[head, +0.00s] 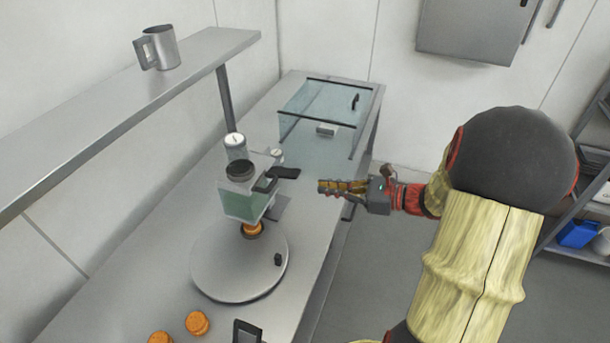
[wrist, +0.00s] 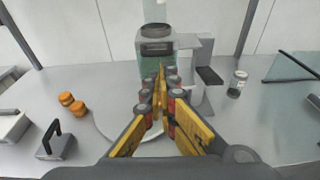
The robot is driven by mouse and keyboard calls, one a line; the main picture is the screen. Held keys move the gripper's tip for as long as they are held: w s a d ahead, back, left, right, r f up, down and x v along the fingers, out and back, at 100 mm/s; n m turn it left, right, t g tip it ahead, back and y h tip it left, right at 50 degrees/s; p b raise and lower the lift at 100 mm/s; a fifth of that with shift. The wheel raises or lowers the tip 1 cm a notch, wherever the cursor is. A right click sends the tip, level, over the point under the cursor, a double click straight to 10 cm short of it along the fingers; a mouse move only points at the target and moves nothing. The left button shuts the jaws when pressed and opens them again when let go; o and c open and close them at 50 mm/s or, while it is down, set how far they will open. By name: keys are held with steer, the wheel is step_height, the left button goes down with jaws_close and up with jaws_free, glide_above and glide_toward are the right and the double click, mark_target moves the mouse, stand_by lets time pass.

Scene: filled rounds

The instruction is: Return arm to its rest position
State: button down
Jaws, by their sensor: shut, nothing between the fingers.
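My gripper (head: 321,187) is at the end of my arm on the right of the head view. It is over the front edge of the steel counter, with no object held. In the wrist view my gripper (wrist: 160,72) shows its yellow fingers closed together at the tips, pointing at a dispenser. The dispenser (head: 241,203) has a clear hopper with green contents and a black handle, and stands apart from the fingertips. It also shows in the wrist view (wrist: 156,68).
A round steel turntable (head: 220,270) sits under the dispenser. Orange rounds (head: 197,323) lie on the counter (head: 150,285). A glass case (head: 300,98) stands at the far end. A shelf (head: 90,95) with a metal mug (head: 163,48) runs above. Open floor lies right of the counter.

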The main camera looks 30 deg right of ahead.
steer(key=s+a+f+n+g+h+b, duration=0.2)
steer(key=s+a+f+n+g, duration=0.25)
steer(key=s+n, duration=0.35)
steer(key=s+a+f+n+g+h+b, duration=0.1)
steer(key=s+a+f+n+g+h, duration=0.2)
steer(key=s+f+n+g, duration=0.4)
steer(key=s+a+r+n+t+h+b, duration=0.1)
steer(key=a+r+n+t+h+b, duration=0.1)
steer(key=a+r+n+b, duration=0.1)
steer(key=s+a+r+n+t+h+b, duration=0.1)
steer(key=a+r+n+t+h+b, duration=0.1)
steer(key=a+n, duration=0.5)
step_height(320, 180, up, 4)
steer(key=n+t+b, duration=0.1)
steer(key=n+b, duration=0.1)
steer(key=n, duration=0.1)
steer(key=shift+s+a+f+n, duration=0.15)
steer(key=shift+s+n, duration=0.1)
steer(key=shift+n, duration=0.05)
